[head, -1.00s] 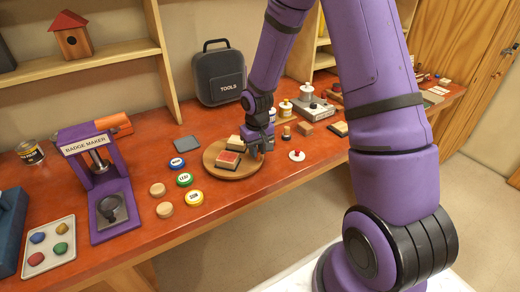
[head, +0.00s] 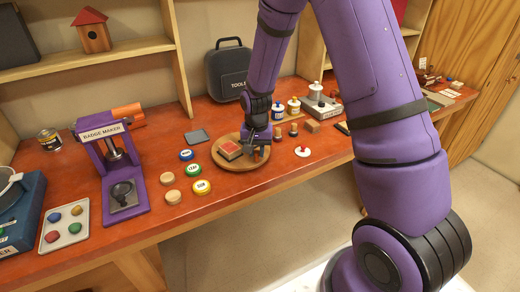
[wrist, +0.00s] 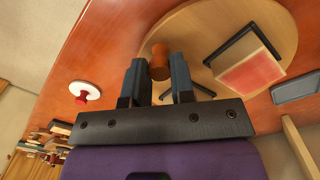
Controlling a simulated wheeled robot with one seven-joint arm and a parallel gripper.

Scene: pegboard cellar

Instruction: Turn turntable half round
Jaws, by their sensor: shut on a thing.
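The turntable (head: 222,163) is a round wooden disc on the red-orange bench; it also shows in the wrist view (wrist: 205,25). A block with a red top (head: 230,149) sits on its left part, beside a dark bracket; the block shows in the wrist view too (wrist: 252,74). A brown wooden peg (wrist: 159,60) stands near the turntable's rim. My gripper (wrist: 159,78) is shut on this peg, one dark finger on each side. In the head view my gripper (head: 258,152) is over the right part of the disc and hides some of it.
A red-knobbed white disc (head: 302,151) stands right of the turntable. Badge tins (head: 193,170) and a grey pad (head: 196,136) lie to its left. Bottles (head: 293,106) and a tool case (head: 229,73) stand behind. The badge maker (head: 119,165) is farther left.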

